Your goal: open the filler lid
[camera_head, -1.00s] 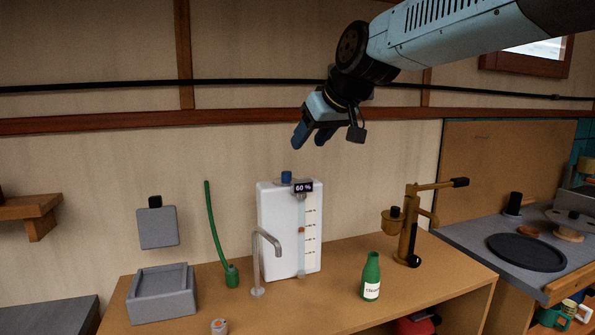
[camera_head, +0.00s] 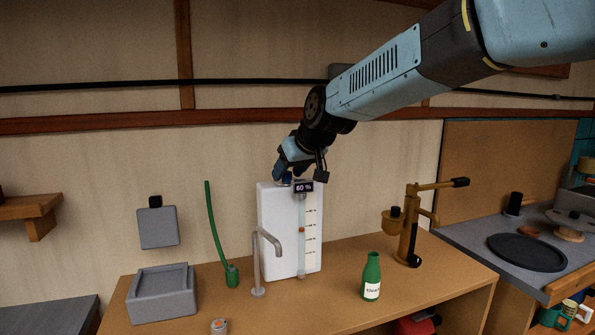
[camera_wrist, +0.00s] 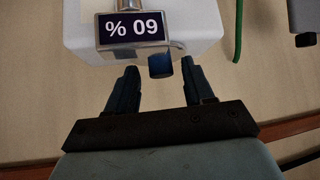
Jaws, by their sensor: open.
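The filler lid is a small dark blue cap (camera_wrist: 160,65) on top of the white tank (camera_head: 275,235). In the wrist view it shows between the fingertips of my gripper (camera_wrist: 159,76), slightly beyond them, with a gap on each side. In the head view my gripper (camera_head: 284,174) is at the tank's top and covers the lid, so the two cannot be told apart there. My gripper is open and I see nothing held. The tank's top (camera_wrist: 195,40) also shows in the wrist view. I cannot tell whether the fingers touch the lid.
A 60 % display (camera_head: 304,187) sits at the tank's top, close beside the lid. A grey tap (camera_head: 256,265) stands in front. A green hose (camera_head: 215,235) is left, a green bottle (camera_head: 371,275) and brass tap (camera_head: 409,225) right. The wall is close behind.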

